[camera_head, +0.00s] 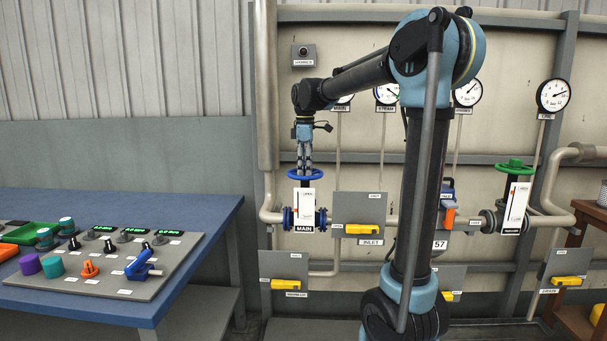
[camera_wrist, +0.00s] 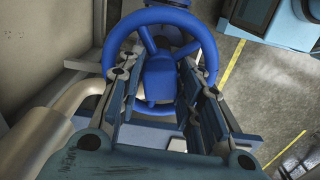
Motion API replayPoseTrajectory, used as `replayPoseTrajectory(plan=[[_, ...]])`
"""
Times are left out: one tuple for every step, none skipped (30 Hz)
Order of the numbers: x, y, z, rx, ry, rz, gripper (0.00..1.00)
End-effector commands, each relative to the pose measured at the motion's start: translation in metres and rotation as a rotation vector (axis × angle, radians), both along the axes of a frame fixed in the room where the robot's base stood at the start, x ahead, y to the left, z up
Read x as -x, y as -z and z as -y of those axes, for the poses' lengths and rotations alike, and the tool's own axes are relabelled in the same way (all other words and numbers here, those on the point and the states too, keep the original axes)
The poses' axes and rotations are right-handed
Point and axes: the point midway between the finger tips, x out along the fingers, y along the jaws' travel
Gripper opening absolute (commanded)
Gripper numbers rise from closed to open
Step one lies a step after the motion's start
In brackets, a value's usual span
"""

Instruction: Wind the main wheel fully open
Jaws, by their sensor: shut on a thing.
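The blue main wheel (camera_head: 316,174) lies flat on top of its valve, above a white indicator plate (camera_head: 305,208) and the label MAIN. The plate's reading is too small to make out. My gripper (camera_head: 304,167) points straight down onto the wheel from above. In the wrist view the wheel (camera_wrist: 158,16) fills the upper middle, with its hub (camera_wrist: 158,78) between the two fingers of my gripper (camera_wrist: 160,62). The fingers are spread apart and shut on the wheel. The fingers hide parts of the rim, and their exact contact points cannot be told.
A green wheel (camera_head: 515,166) sits on another valve at the right. Gauges (camera_head: 553,95) hang on the wall. A grey box with a yellow handle (camera_head: 363,229) is right of the main valve. A blue table (camera_head: 205,200) with a control panel (camera_head: 115,280) stands at the left.

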Motion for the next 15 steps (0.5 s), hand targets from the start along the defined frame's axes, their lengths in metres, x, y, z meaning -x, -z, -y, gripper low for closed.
replayPoseTrajectory(plan=[[-0.0021, -0.0003, 0.0013, 0.002, -0.043, 0.004, 0.12], [-0.0021, -0.0003, 0.0013, 0.002, -0.074, 0.004, 0.12], [-0.0021, -0.0003, 0.0013, 0.002, -0.116, 0.004, 0.12], [-0.0021, -0.0003, 0.0013, 0.002, -0.147, 0.004, 0.12], [-0.0021, -0.0003, 0.0013, 0.002, -0.178, 0.004, 0.12], [-0.0022, -0.0003, 0.0013, 0.002, -0.218, 0.004, 0.12], [-0.0022, -0.0003, 0.0013, 0.003, -0.249, 0.004, 0.12], [-0.0022, -0.0003, 0.0013, 0.003, -0.278, 0.004, 0.12], [-0.0022, -0.0003, 0.0013, 0.003, -0.313, 0.004, 0.12], [-0.0022, -0.0003, 0.0013, 0.003, -0.337, 0.004, 0.12], [-0.0022, -0.0003, 0.0013, 0.003, -0.358, 0.004, 0.12], [-0.0023, -0.0003, 0.0013, 0.003, -0.379, 0.004, 0.12], [-0.0023, -0.0003, 0.0013, 0.003, -0.391, 0.004, 0.12], [-0.0023, -0.0003, 0.0013, 0.003, -0.399, 0.004, 0.12], [-0.0023, -0.0003, 0.0013, 0.003, -0.407, 0.004, 0.12]])
